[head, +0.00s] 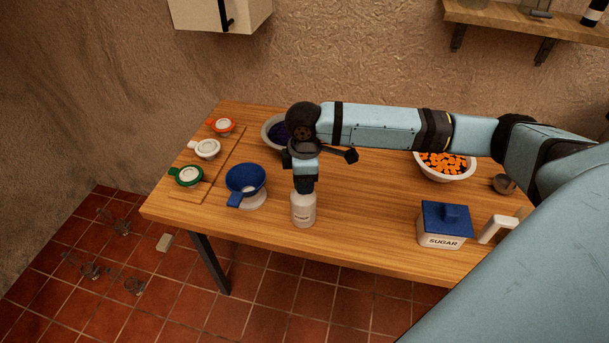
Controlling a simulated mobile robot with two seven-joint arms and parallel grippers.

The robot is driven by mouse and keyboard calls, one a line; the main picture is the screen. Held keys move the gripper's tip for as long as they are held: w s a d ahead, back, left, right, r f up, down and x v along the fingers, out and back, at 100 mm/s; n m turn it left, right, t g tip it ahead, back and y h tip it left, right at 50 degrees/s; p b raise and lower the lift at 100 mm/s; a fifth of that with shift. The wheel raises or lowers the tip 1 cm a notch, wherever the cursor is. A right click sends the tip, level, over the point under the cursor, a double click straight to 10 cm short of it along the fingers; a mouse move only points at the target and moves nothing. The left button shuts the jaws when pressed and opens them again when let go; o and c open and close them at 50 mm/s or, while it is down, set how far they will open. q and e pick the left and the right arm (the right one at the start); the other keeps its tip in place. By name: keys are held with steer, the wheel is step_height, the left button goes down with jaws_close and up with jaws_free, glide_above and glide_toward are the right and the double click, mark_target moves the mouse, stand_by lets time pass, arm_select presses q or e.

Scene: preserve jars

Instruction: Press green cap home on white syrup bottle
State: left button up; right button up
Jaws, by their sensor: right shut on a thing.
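The white syrup bottle (303,212) stands upright on the wooden table near its front edge. My right gripper (304,188) points down right over the bottle's top. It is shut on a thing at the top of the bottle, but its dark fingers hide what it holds. No green cap shows on the bottle, as the fingers cover its neck. A green-rimmed round lid with a tab (186,175) lies on a board at the left. My left gripper is out of view.
A blue funnel (246,180) stands left of the bottle, with white (205,149) and orange (221,126) tabbed lids farther left. A purple-filled bowl (271,131) is behind. At right are a sugar box (445,224), a white mug (497,228) and a bowl of orange pieces (446,166).

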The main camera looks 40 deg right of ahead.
steer(key=shift+f, duration=0.25)
steer(key=o, duration=0.9)
step_height(320, 180, up, 14)
steer(key=shift+b, duration=0.35)
steer(key=shift+f, duration=0.2)
steer(key=s+a+f+m+t+y+p, duration=0.15)
steer(key=a+f+m+t+y, duration=0.35)
steer(key=a+f, duration=1.2)
steer(key=s+d+f+m+t+h, duration=0.1)
steer(key=s+d+f+t, duration=0.1)
steer(key=s+f, duration=0.4)
steer(key=s+d+f+m+t, duration=0.2)
steer(key=s+f, duration=0.4)
steer(key=s, duration=0.4)
steer(key=shift+s+d+f+m+t+h+p, duration=0.35)
steer(key=shift+d+t, duration=0.25)
steer(key=shift+t, duration=0.4)
